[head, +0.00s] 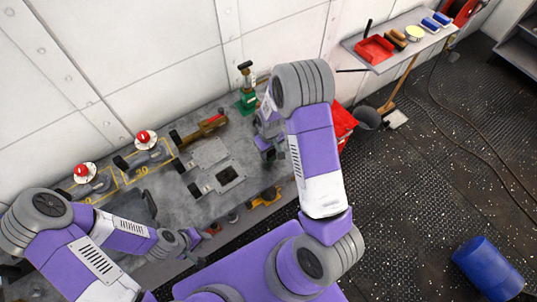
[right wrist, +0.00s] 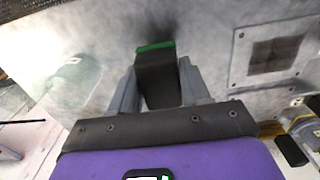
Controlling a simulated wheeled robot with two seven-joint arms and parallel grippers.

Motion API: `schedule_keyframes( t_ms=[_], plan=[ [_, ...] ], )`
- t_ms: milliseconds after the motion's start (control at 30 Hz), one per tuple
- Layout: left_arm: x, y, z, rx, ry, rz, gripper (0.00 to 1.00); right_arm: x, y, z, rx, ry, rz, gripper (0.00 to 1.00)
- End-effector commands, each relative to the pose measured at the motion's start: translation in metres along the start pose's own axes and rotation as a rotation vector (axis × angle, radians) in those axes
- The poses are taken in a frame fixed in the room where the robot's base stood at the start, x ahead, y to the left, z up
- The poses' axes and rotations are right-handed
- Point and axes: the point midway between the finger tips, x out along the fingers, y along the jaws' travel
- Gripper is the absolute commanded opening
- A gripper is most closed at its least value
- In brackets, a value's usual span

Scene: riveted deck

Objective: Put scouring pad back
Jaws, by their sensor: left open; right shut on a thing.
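My right gripper (right wrist: 157,85) is shut on a dark block with a green strip at its far end (right wrist: 157,72), which I take to be the scouring pad. The pad sits between the two grey fingers, over the grey workbench (right wrist: 205,40); I cannot tell whether it touches the bench. My left gripper (head: 190,242) is open and empty near the bench's front edge.
A wall shelf (head: 375,44) at upper right holds a red dustpan (head: 375,50), brushes, a yellow round thing and blue blocks. A green-based tool (head: 246,90) stands at the bench's back. Red-knobbed valves (head: 146,138) are at left. A blue barrel (head: 488,268) lies on the floor.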

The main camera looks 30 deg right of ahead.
Motion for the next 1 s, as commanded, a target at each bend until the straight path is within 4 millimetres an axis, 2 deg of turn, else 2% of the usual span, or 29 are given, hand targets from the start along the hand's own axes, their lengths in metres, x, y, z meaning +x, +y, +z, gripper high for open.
schedule_keyframes(
  t_ms=[167,367,767,800,933,1000],
  plan=[
    [0.0,0.0,0.0,0.0,0.0,0.0,0.43,0.014,0.0,0.0,-0.001,-0.001,0.0,0.18],
    [0.0,0.0,0.0,0.0,0.001,0.0,0.43,0.041,0.0,0.0,0.0,0.0,0.0,0.18],
    [0.005,-0.002,-0.001,0.0,0.001,0.0,0.43,0.048,0.0,-0.001,0.0,0.002,0.0,0.18],
    [0.003,-0.001,-0.001,0.0,0.001,0.0,0.43,0.046,0.0,-0.001,0.0,0.002,0.0,0.53],
    [0.003,-0.001,-0.001,0.0,0.001,0.0,0.43,0.046,0.0,-0.001,0.0,0.002,0.0,0.72],
    [0.003,-0.001,-0.001,0.0,0.001,0.0,0.43,0.045,0.0,-0.001,0.0,0.002,0.0,0.72]
  ],
)
